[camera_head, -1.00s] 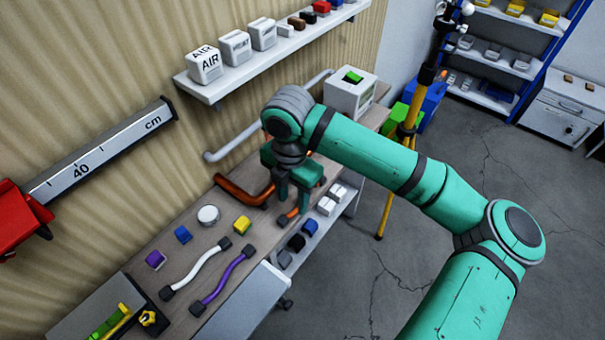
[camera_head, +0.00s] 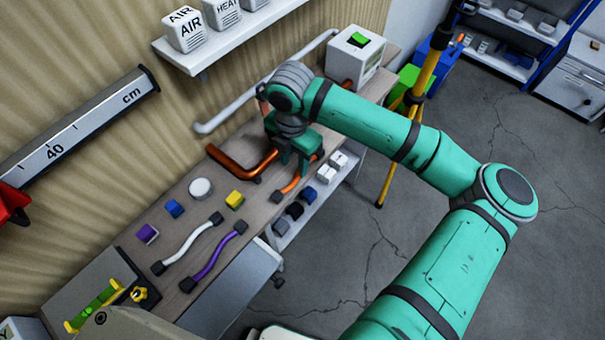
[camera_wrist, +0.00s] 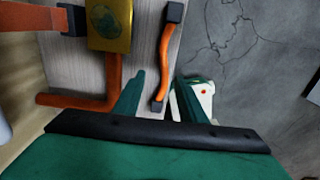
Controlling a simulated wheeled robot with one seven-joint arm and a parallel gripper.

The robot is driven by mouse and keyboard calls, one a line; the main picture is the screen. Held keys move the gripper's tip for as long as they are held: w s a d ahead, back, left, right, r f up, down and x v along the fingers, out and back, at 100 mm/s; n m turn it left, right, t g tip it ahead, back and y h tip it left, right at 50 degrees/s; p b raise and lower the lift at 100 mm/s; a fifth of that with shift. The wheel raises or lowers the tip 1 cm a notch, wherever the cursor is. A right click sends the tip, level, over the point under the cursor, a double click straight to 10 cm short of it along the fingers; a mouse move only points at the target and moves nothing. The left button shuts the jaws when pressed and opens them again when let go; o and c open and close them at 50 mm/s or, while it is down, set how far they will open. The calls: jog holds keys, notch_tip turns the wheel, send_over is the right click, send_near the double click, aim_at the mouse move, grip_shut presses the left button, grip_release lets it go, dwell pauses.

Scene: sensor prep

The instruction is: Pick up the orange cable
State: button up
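The orange cable (camera_head: 292,184), with dark end blocks, lies on the bench near its front edge. In the wrist view the orange cable (camera_wrist: 165,55) runs up from between my fingers to the far dark end. My gripper (camera_head: 293,167) is above the bench by the cable, and its fingers hide part of the cable in the head view. In the wrist view my gripper (camera_wrist: 160,78) is open, with one green finger on each side of the cable's near end. I cannot tell the height of the fingertips above the cable.
A white cable (camera_head: 190,246) and a purple cable (camera_head: 217,257) lie to the left. A thick orange-brown pipe (camera_head: 238,168) is behind the gripper. A white box with a green switch (camera_head: 354,57) stands at the right. Small blocks sit on a lower shelf (camera_head: 283,243).

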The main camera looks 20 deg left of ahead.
jog(key=shift+w+d+f, duration=0.1)
jog(key=shift+d+f, duration=0.05)
jog(key=shift+f, duration=0.6)
jog(key=shift+w+d+f, duration=0.1)
jog(key=shift+d+f, duration=0.1)
jog(key=shift+f, duration=0.55)
jog(key=shift+w+d+f, duration=0.1)
jog(key=shift+d+f, duration=0.05)
jog(key=shift+f, duration=0.6)
grip_shut()
jog(key=shift+r, duration=0.15)
